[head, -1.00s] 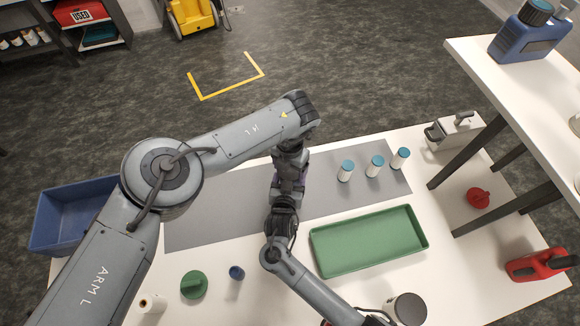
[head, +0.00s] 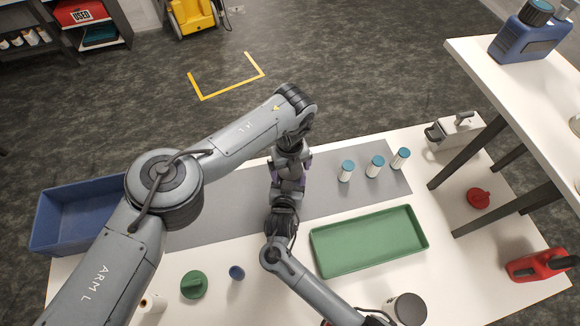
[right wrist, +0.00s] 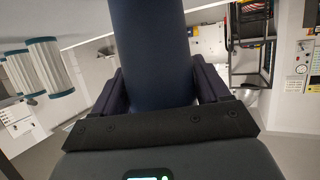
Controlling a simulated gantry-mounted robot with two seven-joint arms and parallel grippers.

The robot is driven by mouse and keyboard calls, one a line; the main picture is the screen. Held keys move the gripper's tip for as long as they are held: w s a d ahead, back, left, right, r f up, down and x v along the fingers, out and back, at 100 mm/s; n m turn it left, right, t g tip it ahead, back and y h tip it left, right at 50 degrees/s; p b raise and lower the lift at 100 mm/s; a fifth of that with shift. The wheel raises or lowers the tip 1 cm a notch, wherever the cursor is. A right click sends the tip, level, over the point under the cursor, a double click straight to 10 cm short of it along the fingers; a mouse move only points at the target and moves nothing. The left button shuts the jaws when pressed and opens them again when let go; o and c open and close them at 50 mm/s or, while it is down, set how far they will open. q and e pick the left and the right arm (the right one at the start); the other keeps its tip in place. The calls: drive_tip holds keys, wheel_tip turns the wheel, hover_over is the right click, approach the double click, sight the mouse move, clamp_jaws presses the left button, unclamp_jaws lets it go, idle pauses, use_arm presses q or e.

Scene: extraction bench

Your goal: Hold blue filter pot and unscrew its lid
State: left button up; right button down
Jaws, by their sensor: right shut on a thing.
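The dark blue filter pot (right wrist: 150,45) fills the middle of the right wrist view as a smooth cylinder between the fingers. My right gripper (right wrist: 155,88) is shut on it. In the head view the pot is hidden behind my arms, and its lid cannot be made out. My left gripper (head: 290,175) points down over the grey mat, just above my right wrist. Its purple-sided fingers are largely covered, so their opening and any contact with the lid cannot be told.
Several blue-capped white filters (head: 375,168) stand on the grey mat (head: 225,205). A green tray (head: 370,240) lies to the right. A green knobbed lid (head: 194,285) and small blue cup (head: 237,273) sit in front. A blue bin (head: 75,215) is left; a raised shelf (head: 480,75) is right.

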use_arm(q)
drive_tip(key=shift+r, duration=2.3)
drive_tip(key=m, duration=0.1)
drive_tip(key=s+d+m, duration=0.1)
drive_tip(key=m, duration=0.1)
drive_tip(key=shift+f, duration=0.15)
drive_tip(key=m, duration=0.2)
drive_tip(key=s+m, duration=0.1)
drive_tip(key=shift+d+m+g+h, duration=0.3)
drive_tip(key=shift+d+m+g, duration=0.1)
drive_tip(key=shift+r+m, duration=0.25)
drive_tip(key=shift+m, duration=0.55)
drive_tip(key=shift+w+a+r+m+t, duration=0.15)
drive_tip(key=shift+w+a+r+m, duration=0.3)
drive_tip(key=shift+r, duration=0.15)
drive_tip(key=shift+w+a+r+m+t, duration=0.15)
drive_tip(key=shift+w+a+r+m, duration=0.15)
drive_tip(key=shift+a+r+m, duration=0.25)
drive_tip(key=shift+w, duration=0.15)
drive_tip(key=shift+f, duration=0.3)
drive_tip(key=shift+d+f, duration=0.1)
drive_tip(key=shift+f, duration=3.15)
